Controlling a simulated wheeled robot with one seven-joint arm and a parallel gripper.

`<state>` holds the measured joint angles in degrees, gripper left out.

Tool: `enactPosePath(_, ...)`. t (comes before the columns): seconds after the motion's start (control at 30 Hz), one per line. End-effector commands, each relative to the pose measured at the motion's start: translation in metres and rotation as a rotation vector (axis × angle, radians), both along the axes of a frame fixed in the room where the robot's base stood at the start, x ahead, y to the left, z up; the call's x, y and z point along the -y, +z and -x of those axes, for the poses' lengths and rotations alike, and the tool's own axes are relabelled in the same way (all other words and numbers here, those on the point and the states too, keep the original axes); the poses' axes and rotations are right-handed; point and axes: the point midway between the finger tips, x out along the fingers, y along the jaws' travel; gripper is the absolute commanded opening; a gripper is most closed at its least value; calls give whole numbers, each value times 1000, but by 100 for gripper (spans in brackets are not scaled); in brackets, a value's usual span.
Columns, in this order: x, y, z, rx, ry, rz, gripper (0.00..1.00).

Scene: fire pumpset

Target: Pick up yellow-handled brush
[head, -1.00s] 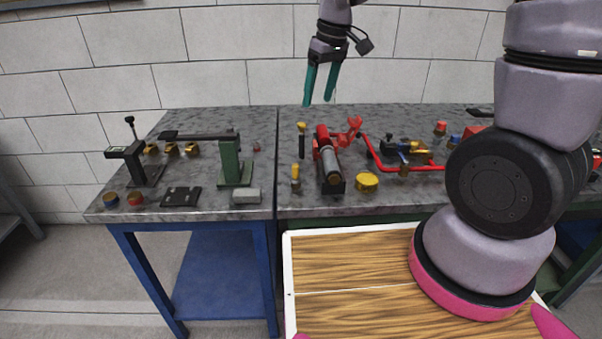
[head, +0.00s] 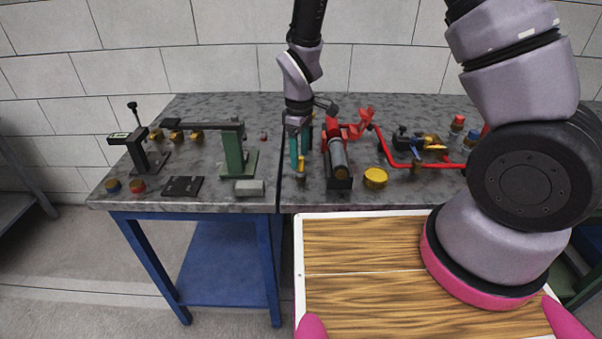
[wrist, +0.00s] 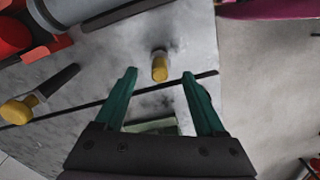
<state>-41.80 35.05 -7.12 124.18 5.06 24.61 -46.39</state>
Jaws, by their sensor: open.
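A short piece with a yellow handle (head: 301,163) and a greyish lower end is on the bench just below my gripper (head: 300,158). In the wrist view this yellow handle (wrist: 159,71) shows just beyond the two green fingertips, near the middle of the gap. My gripper (wrist: 160,77) is open and empty, pointing down at it. A second piece with a yellow end and black shaft (wrist: 20,109) lies to the left in the wrist view; my gripper mostly hides it in the head view. Bristles are too small to make out on either.
A red and grey cylinder assembly (head: 338,155) stands close right of my gripper, with a yellow round cap (head: 375,178) beyond. A green stand (head: 235,155) and grey block (head: 249,188) are on the left. A seam between the two benchtops runs close by.

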Motion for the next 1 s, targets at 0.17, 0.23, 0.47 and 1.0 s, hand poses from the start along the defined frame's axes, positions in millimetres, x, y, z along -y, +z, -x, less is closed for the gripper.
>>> enactPosePath(0.17,4,-28,1,-4,-2,4,72)
enactPosePath(0.23,4,-37,1,-3,-2,3,72)
enactPosePath(0.47,3,-48,0,-1,-1,0,72)
enactPosePath(1.0,3,-48,0,-1,-1,0,0)
